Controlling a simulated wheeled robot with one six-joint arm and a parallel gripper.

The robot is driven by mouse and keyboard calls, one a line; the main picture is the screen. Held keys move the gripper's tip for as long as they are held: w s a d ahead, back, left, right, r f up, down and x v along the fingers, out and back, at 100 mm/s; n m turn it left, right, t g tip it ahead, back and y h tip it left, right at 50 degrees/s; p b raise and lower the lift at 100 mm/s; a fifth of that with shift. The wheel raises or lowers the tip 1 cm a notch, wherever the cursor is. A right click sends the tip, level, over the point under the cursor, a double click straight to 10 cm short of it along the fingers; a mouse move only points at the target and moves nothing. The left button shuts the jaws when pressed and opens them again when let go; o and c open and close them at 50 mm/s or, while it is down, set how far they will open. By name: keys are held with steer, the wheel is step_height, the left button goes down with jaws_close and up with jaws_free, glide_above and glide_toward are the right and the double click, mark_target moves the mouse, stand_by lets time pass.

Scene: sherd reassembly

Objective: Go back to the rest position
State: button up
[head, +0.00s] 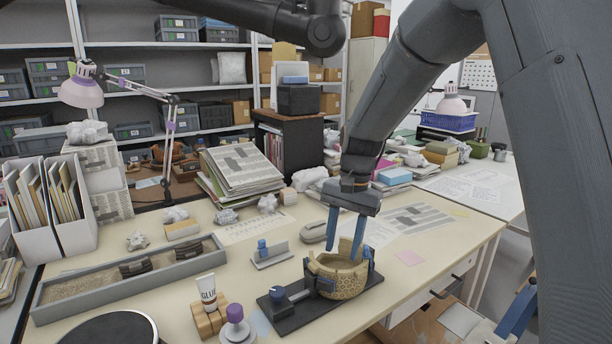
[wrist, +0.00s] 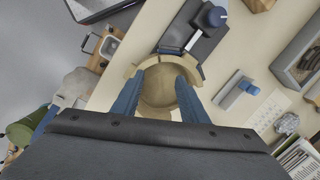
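My gripper (head: 343,250) points down over the partly rebuilt tan patterned bowl (head: 343,281). Its two blue fingers are apart, and I see nothing held between them. The fingertips are at about the height of the bowl's rim. In the wrist view the open gripper (wrist: 156,100) frames the bowl (wrist: 157,84), whose rim is uneven. The bowl sits in a dark clamp stand (head: 296,316) with blue knobs. I cannot tell whether a fingertip touches the rim.
A sand tray (head: 75,309) at left holds two dark sherds (head: 135,267). A glue tube (head: 208,291) stands in a wooden block, beside a purple-knobbed item (head: 235,317). A small blue-knobbed stand (head: 267,252) is behind the bowl. A desk lamp (head: 82,88) and paper stacks (head: 241,166) stand farther back.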

steer(key=s+d+f+n, duration=0.1)
steer(key=s+d+n, duration=0.2)
steer(key=s, duration=0.9)
steer(key=s+d+f+n+h+p, duration=0.1)
steer(key=s+d+n, duration=0.1)
steer(key=s+d, duration=0.5)
steer(key=s, duration=0.5)
steer(key=shift+d+f+n+t+p, duration=0.3)
steer(key=shift+d+f+n, duration=0.05)
steer(key=shift+d+n, duration=0.05)
